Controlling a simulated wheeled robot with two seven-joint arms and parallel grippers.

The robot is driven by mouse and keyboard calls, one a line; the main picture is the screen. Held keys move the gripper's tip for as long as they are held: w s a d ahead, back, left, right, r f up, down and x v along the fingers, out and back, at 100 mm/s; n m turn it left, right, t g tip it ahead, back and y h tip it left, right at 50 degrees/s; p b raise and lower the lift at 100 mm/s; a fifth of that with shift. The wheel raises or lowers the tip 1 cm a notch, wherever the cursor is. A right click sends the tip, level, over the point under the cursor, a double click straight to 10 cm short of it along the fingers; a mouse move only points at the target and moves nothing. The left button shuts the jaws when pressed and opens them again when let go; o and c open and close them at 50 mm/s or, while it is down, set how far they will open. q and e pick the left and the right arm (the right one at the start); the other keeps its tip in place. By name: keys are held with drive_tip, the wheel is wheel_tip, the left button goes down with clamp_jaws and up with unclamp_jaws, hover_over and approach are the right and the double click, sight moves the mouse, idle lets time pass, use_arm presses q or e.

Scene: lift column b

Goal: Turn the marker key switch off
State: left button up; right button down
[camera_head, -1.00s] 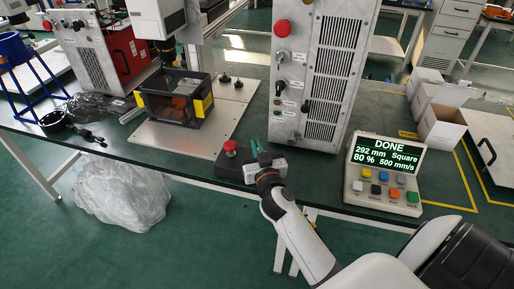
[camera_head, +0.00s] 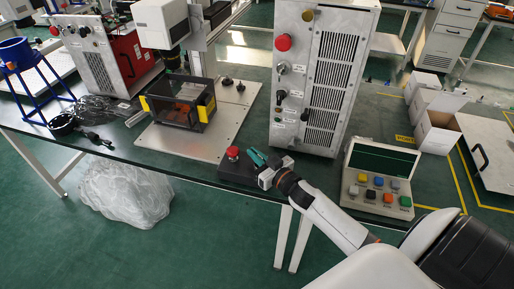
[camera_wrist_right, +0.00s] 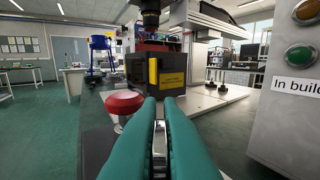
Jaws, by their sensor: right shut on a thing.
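My right gripper (camera_head: 258,157) has teal fingers and is shut at the dark control box (camera_head: 236,171), just right of the red button (camera_head: 232,152). In the right wrist view, my gripper (camera_wrist_right: 158,110) has a small silvery part (camera_wrist_right: 160,138) between its fingers, which seems to be the key switch; the fingers hide most of it. The red button (camera_wrist_right: 124,102) is close on the left there. The display panel (camera_head: 382,158) on the right has a dark screen above coloured buttons. My left gripper is not in view.
A tall grey cabinet (camera_head: 297,90) with a red knob (camera_head: 284,42) and labelled switches stands behind my right gripper. The marking machine's base plate (camera_head: 215,143) carries a dark guarded box (camera_head: 180,100). Open white boxes (camera_head: 438,132) are at the right.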

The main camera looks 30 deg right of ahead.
drive_tip(key=shift+r+n+y, duration=0.1)
drive_tip(key=shift+n+y, duration=0.5)
drive_tip(key=shift+y, duration=0.1)
drive_tip(key=n+g+y, duration=0.1)
drive_tip(key=y, duration=0.1)
drive_tip(key=shift+a+n+y, duration=0.1)
drive_tip(key=shift+n+y, duration=0.2)
drive_tip(key=shift+y, duration=0.1)
drive_tip(key=shift+s+a+n+g+y+b, duration=0.15)
drive_tip(key=shift+n+g+y+b, duration=0.25)
drive_tip(key=shift+n+g+y, duration=0.65)
drive_tip(key=shift+s+a+n+g+y+b, duration=0.15)
drive_tip(key=shift+n+g+y+b, duration=0.25)
drive_tip(key=shift+n+y, duration=0.65)
drive_tip(key=shift+w+y, duration=0.1)
drive_tip(key=shift+y, duration=0.3)
drive_tip(key=c, duration=1.6)
unclamp_jaws()
drive_tip(key=shift+a, duration=0.1)
drive_tip(key=v, duration=1.2)
drive_tip(key=shift+b, duration=0.35)
